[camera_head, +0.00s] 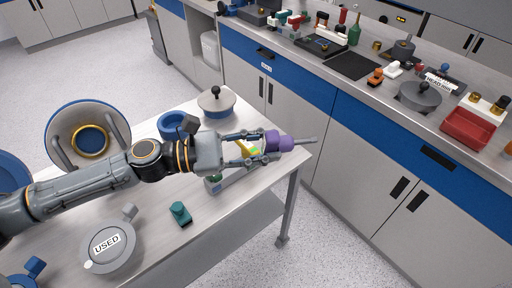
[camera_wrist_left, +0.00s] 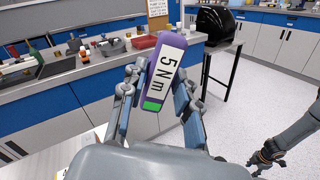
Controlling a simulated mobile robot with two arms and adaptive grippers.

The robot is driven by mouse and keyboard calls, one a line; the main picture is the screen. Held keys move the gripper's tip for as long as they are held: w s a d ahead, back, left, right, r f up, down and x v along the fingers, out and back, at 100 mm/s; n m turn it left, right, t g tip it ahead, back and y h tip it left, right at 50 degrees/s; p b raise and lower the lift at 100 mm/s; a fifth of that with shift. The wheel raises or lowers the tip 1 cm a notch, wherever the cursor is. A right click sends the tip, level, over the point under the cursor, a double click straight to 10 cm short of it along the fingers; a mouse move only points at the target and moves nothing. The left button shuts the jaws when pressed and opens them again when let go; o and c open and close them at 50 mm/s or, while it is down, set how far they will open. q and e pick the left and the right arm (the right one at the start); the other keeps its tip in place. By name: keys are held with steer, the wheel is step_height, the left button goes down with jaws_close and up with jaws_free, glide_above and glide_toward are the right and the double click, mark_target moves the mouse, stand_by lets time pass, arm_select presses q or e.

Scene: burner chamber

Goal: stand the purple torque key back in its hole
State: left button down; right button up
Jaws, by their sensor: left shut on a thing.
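The purple torque key (camera_head: 280,142) is in the jaws of my left gripper (camera_head: 262,146), above the right end of the light table. It lies roughly level in the head view, its thin grey shaft pointing right. In the left wrist view the key (camera_wrist_left: 163,75) shows a white "5 N m" label and a green patch between the two fingers (camera_wrist_left: 158,92). A grey rack (camera_head: 240,176) stands below the gripper, with yellow and green parts near it, partly hidden by the fingers. I cannot make out its empty hole. My right gripper (camera_wrist_left: 259,163) is small at the lower right of the wrist view.
On the table (camera_head: 155,222) are a lidded pot (camera_head: 217,102), a blue ring-shaped thing (camera_head: 173,124), a teal block (camera_head: 180,212) and a grey "USED" container (camera_head: 112,262). A cluttered counter (camera_head: 350,90) runs behind, across a floor gap.

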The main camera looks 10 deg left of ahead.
arm_select(q)
steer(key=s, duration=0.5)
steer(key=w, duration=1.2)
steer(key=s+n+t+y, duration=0.1)
steer(key=s+n+t, duration=0.1)
steer(key=s, duration=0.1)
steer(key=s+a+n+t+y, duration=0.1)
steer(key=s+t+y, duration=0.1)
steer(key=s+t, duration=0.1)
steer(key=s+a+n+t+y, duration=0.1)
steer(key=s+n+t, duration=0.1)
steer(key=s, duration=0.1)
steer(key=shift+s+a+n+t, duration=0.15)
steer(key=shift+a+n+t, duration=0.05)
steer(key=shift+n+t, duration=0.1)
steer(key=shift+s+a+n+t+y, duration=0.3)
steer(key=shift+s+n+t+y, duration=0.3)
steer(key=shift+s+y, duration=0.25)
steer(key=shift+w+r, duration=0.1)
